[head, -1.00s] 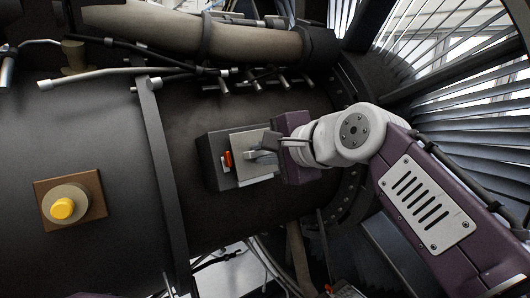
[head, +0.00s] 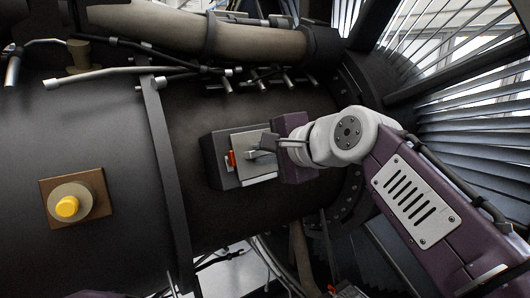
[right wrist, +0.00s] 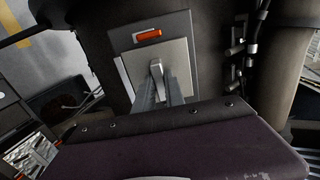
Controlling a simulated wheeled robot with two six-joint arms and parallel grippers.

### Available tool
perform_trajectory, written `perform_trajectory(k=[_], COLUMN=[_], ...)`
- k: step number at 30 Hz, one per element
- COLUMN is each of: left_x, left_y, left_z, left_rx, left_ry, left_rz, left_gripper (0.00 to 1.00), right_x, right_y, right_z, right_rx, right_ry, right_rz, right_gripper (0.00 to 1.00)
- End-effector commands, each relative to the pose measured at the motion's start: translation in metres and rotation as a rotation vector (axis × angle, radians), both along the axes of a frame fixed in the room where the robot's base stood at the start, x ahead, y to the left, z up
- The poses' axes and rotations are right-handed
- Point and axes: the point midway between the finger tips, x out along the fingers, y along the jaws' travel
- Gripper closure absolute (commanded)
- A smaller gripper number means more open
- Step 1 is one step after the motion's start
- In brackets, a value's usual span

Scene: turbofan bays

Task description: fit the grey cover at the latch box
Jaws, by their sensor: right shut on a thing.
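The latch box (head: 221,175) is a dark grey block on the dark engine casing, with an orange latch (head: 232,159) on its face. The grey cover (head: 240,142) is a light grey square plate with a small handle, lying over the box's face beside the latch. My right gripper (head: 262,153) is shut on the cover's handle. In the right wrist view the cover (right wrist: 179,57) sits below the orange latch (right wrist: 147,34), and a pale strip shows along its left edge. I cannot tell whether the cover touches the box. My left gripper is out of view.
A yellow knob (head: 67,207) on a brown square plate stands at the left of the casing. A raised band (head: 165,180) crosses between it and the box. Pipes (head: 160,27) and hoses run above; grey vanes (head: 465,135) stand at the right.

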Motion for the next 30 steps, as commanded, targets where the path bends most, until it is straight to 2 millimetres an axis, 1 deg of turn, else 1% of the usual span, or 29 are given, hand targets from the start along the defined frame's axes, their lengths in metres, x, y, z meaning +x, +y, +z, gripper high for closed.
perform_trajectory(k=[19, 20, 21, 22, 30], left_x=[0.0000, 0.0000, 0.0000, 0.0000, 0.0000], left_y=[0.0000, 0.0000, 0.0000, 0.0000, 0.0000], left_z=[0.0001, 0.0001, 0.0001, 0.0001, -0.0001], left_rx=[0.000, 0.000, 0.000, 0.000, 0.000], left_ry=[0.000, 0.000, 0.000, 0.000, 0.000], left_rz=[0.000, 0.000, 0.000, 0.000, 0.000], left_gripper=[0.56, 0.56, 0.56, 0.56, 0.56], right_x=[0.0048, 0.0048, 0.0048, 0.0047, 0.0048], right_y=[0.0033, 0.0033, 0.0033, 0.0033, 0.0033], right_z=[-0.0017, -0.0017, -0.0017, -0.0018, -0.0033], right_rx=[0.001, 0.001, 0.001, 0.001, -0.001], right_ry=[-0.002, -0.002, -0.002, -0.002, 0.002], right_rz=[0.000, 0.000, 0.000, 0.000, 0.000], right_gripper=[1.00, 0.80, 0.69, 0.61, 0.60])
